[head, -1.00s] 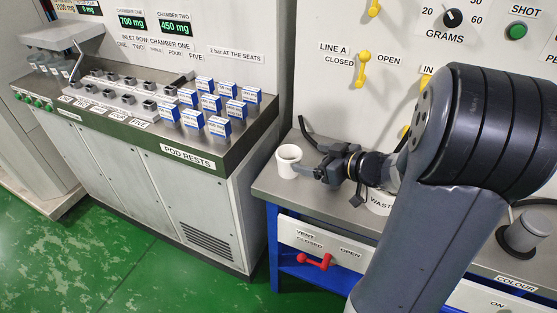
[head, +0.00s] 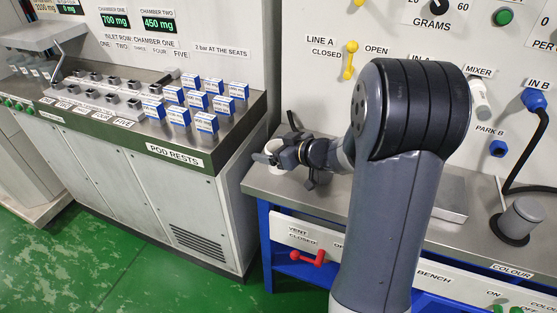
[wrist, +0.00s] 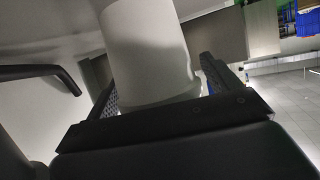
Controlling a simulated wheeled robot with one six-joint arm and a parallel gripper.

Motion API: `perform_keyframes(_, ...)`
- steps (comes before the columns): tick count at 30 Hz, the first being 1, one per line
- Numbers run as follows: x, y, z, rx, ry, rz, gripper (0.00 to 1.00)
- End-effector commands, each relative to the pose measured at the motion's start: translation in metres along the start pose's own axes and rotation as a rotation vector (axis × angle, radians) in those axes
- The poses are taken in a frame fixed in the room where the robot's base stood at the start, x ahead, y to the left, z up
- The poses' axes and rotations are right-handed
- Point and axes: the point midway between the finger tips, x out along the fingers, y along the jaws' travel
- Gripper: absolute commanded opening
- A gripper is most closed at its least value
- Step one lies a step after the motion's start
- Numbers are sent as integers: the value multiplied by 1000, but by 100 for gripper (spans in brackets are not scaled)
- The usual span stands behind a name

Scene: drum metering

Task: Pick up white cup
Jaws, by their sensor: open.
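The white cup (head: 275,145) stands at the left end of the steel bench, mostly hidden behind my gripper (head: 268,159) in the head view. In the wrist view the cup (wrist: 150,45) fills the space between the two fingers of my gripper (wrist: 159,80). One finger is on each side of the cup. The jaws are open around it, and I cannot tell whether either finger touches it.
The steel bench (head: 345,205) has a grey round-topped post (head: 527,212) at the right. A red lever (head: 308,257) sticks out of the bench front. The pod rests cabinet (head: 165,190), with several blue-and-white boxes on top, stands to the left.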

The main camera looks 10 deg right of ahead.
Motion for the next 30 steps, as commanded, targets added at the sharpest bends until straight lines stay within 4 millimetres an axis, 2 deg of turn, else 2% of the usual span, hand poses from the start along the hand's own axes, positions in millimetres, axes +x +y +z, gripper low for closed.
perform_keyframes(4, 0, 0, 0, 0, 0, 0, 84)
perform_keyframes(22, -1, 0, 0, 0, 0, 0, 36)
perform_keyframes(30, -2, 0, -5, -1, 1, 0, 35)
